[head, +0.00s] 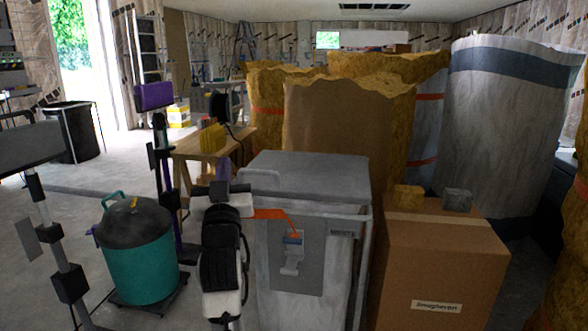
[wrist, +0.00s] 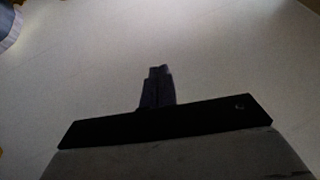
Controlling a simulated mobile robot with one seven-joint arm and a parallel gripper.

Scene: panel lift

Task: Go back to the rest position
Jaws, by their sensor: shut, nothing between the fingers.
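My gripper (wrist: 158,70) shows in the wrist view, its two dark fingers together and nothing between them. A plain pale surface fills the view beyond the fingers, and they appear apart from it. In the head view my white and black arm (head: 222,262) rises at the lower middle, in front of the left side of a grey bin (head: 308,180). I cannot clearly make out the fingertips there. The bin's front has a grey panel with a blue and pale fitting (head: 292,255) and an orange strip (head: 272,214) above it.
A cardboard box (head: 440,265) with two small blocks on top stands right of the bin. A teal drum (head: 140,260) stands at the left. Tall insulation rolls (head: 345,125) and a wooden trestle (head: 195,150) are behind. Open floor (head: 60,215) lies at the far left.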

